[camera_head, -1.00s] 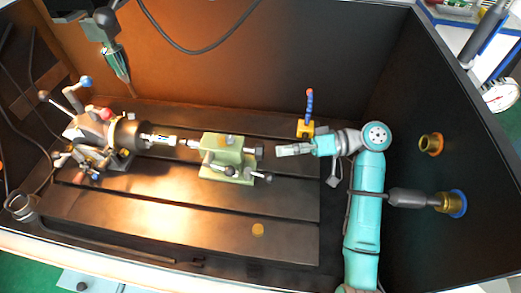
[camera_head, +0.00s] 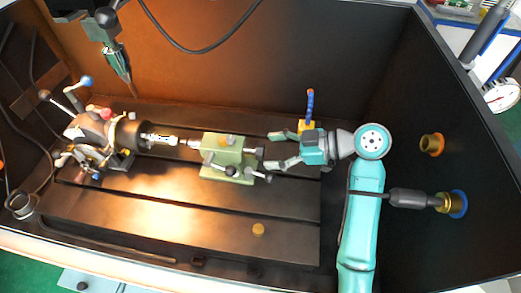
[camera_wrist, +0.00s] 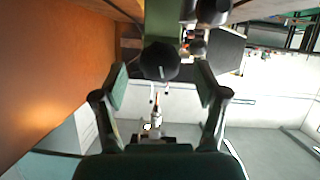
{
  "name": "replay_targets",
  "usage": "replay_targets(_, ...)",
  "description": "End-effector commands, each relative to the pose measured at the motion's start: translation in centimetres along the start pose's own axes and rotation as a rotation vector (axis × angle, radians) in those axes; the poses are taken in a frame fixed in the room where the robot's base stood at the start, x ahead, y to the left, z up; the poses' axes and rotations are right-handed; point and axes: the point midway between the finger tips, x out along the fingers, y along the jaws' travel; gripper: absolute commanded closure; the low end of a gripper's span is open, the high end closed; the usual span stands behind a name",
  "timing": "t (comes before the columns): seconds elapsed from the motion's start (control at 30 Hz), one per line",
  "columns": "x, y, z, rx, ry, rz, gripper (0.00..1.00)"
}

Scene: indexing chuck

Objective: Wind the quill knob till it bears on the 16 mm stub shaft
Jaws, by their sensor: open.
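My gripper (camera_head: 273,150) is open and empty, just right of the quill knob (camera_head: 259,153), its fingers spread to either side of the knob's line. In the wrist view the dark round quill knob (camera_wrist: 160,62) lies between and just beyond my fingertips (camera_wrist: 161,84), with clear gaps on both sides. The knob is on the right end of the green tailstock (camera_head: 238,143). The tailstock's quill (camera_head: 191,143) points left at the bright stub shaft (camera_head: 160,139), held in the dark chuck (camera_head: 128,133). Whether quill and shaft touch is too small to tell.
Clamp levers (camera_head: 247,174) stick out at the tailstock's front. A dark wall (camera_head: 420,190) with fittings stands right of my arm. The slotted table (camera_head: 180,220) is mostly clear in front.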

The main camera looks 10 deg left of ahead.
Motion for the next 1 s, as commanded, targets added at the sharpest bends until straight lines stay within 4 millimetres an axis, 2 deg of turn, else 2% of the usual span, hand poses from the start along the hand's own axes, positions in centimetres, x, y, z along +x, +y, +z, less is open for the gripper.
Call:
replay_targets(0.1, 1.8, -0.1, 0.0, 0.001, 0.001, -0.003, 0.28)
replay_targets(0.23, 3.1, -0.1, 0.0, 0.001, 0.001, -0.002, 0.28)
replay_targets(0.4, 3.9, 0.0, 0.0, 0.001, 0.001, -0.001, 0.28)
replay_targets(0.63, 3.9, 0.0, 0.0, 0.001, 0.001, 0.0, 0.28)
replay_targets(0.67, 3.9, 0.0, 0.0, 0.001, 0.001, 0.0, 0.33)
replay_targets(0.8, 3.9, 0.0, 0.0, 0.001, 0.001, 0.0, 0.68)
replay_targets(0.9, 3.9, 0.0, 0.0, 0.001, 0.001, 0.0, 0.89)
replay_targets(1.0, 3.9, 0.0, 0.0, 0.004, 0.001, -0.001, 0.89)
